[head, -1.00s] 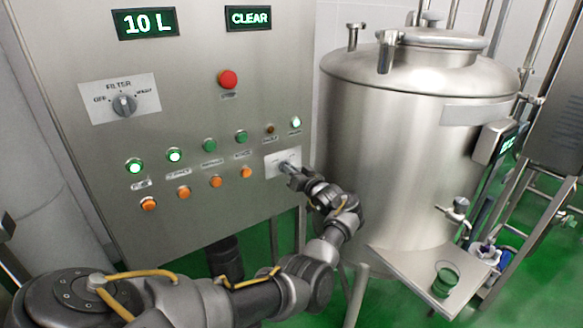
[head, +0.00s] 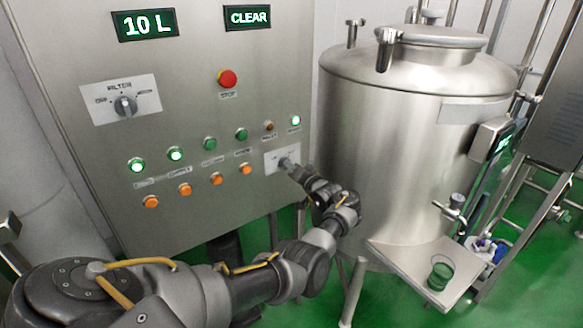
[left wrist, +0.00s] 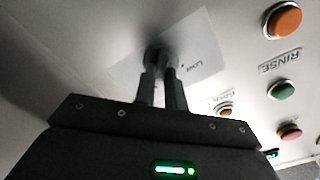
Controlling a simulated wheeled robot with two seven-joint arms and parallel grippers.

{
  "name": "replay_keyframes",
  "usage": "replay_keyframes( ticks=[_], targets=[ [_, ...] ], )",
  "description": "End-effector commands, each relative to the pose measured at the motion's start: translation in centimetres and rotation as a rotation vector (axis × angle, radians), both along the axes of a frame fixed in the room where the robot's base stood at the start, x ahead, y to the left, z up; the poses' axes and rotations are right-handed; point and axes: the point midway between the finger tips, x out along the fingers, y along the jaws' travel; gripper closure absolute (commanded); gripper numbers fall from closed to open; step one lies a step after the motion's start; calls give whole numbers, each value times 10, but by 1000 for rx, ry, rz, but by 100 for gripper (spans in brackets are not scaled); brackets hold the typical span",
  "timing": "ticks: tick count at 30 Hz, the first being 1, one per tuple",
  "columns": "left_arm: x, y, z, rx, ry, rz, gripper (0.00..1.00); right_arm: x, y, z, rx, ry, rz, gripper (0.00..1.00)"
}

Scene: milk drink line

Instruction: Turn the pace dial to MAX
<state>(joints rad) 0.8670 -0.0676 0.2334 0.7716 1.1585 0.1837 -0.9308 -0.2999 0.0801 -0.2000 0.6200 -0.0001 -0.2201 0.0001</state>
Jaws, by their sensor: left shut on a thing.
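The pace dial (head: 284,162) sits on a small white plate (head: 271,163) at the lower right of the steel control panel. My right gripper is not in view.
The panel holds a filter dial (head: 125,105), a red stop button (head: 228,79), and several green and orange buttons.

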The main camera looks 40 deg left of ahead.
Motion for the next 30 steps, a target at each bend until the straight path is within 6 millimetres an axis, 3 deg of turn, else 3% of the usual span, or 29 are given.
replay_keyframes(
  ticks=[9, 10, 15, 24, 30],
  targets=[
    [0, 0, 1, 3, 1, 0, 100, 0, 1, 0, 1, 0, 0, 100],
    [0, 0, 1, 3, 1, 0, 86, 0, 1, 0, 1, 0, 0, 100],
    [0, 0, 1, 2, 1, 0, 66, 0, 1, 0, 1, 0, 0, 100],
    [0, -3, 0, 1, 1, -1, 66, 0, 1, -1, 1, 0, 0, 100],
    [-8, -30, -2, 0, -1, -3, 66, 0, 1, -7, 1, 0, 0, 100]
  ],
)
